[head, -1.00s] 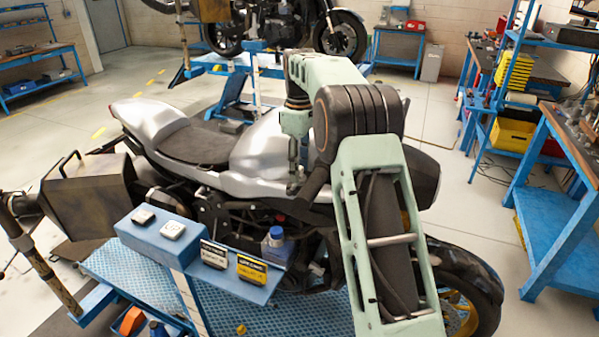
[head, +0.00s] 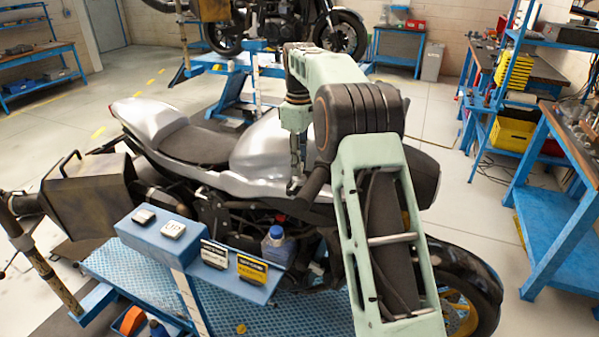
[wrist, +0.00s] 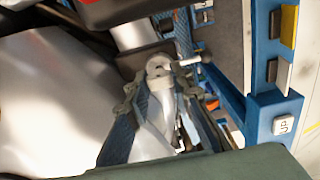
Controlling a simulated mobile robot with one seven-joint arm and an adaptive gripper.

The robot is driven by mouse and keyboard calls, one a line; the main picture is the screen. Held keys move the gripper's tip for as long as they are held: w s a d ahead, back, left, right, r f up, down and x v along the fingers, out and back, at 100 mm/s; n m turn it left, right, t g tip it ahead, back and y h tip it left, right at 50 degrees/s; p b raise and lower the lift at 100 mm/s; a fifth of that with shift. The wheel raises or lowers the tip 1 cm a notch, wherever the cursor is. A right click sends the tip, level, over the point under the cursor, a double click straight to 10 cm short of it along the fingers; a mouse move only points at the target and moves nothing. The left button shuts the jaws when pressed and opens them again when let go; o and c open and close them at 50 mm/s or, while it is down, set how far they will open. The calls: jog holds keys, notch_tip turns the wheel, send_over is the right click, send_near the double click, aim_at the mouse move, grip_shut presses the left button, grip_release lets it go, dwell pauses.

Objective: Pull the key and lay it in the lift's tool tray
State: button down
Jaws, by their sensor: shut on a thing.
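The silver motorcycle (head: 262,160) stands on the blue lift. My gripper (head: 295,187) points down beside its tank in the head view, near the steering area. In the wrist view my gripper (wrist: 160,86) has its two fingers closed in around small grey metal parts. The key is small and mostly hidden by the fingers, so its outline and whether it is clear of its lock cannot be told. The lift's blue tray-like shelf (head: 259,293) is at the motorcycle's near side, below and left of my gripper.
A brown box-shaped case (head: 88,198) is at the left. The floor at the right is open before a workbench (head: 567,215).

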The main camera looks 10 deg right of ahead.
jog(key=shift+r, duration=2.35)
jog(key=shift+s+a, duration=0.1)
